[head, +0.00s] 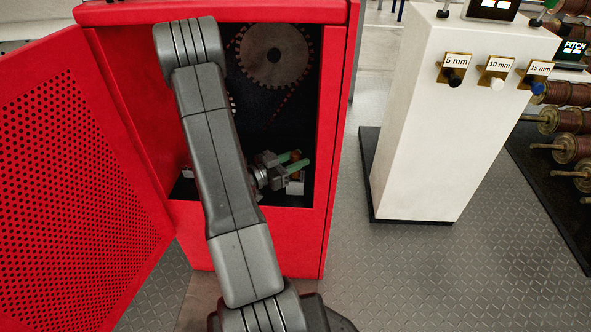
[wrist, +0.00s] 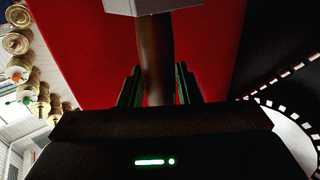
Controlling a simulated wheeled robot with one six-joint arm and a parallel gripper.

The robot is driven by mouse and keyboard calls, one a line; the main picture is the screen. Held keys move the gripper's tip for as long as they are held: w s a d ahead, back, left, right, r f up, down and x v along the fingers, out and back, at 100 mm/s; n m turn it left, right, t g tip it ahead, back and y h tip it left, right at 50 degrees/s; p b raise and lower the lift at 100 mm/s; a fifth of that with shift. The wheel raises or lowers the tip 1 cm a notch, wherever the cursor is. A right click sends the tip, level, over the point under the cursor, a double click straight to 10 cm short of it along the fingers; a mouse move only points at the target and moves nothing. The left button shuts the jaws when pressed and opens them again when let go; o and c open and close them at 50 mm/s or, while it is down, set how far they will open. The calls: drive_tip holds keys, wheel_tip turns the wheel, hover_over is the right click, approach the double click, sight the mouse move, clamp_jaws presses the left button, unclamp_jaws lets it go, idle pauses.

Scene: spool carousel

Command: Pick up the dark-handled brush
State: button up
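My gripper (head: 299,161) is inside the red cabinet, low in its opening, with two green fingers pointing right. In the wrist view, the gripper (wrist: 159,68) has its fingers apart, one on each side of a dark brown handle (wrist: 155,50). Slivers of red show between the handle and the fingers, so the fingers look open around it. A grey block (wrist: 150,5) at the top of the picture adjoins the handle. The handle's lower end is hidden by my gripper's body. In the head view I cannot make out the brush clearly.
The red cabinet (head: 255,240) has its perforated door (head: 60,170) swung open at left. A toothed disc (head: 272,55) is inside, above my gripper. A white pedestal (head: 425,130) stands right; spools (head: 572,148) are beyond it. Floor between cabinet and pedestal is clear.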

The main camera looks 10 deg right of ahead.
drive_tip(key=c, duration=0.5)
drive_tip(key=shift+c, duration=0.2)
drive_tip(key=shift+a+r+p, duration=0.15)
drive_tip(key=shift+r+p, duration=0.2)
wheel_tip(320, 180, up, 7)
drive_tip(key=p, duration=0.3)
drive_tip(key=p+v, duration=0.3)
drive_tip(key=v, duration=1.6)
drive_tip(key=shift+w+a+f, duration=0.2)
drive_tip(key=shift+a+f, duration=0.05)
drive_tip(key=shift+a, duration=0.25)
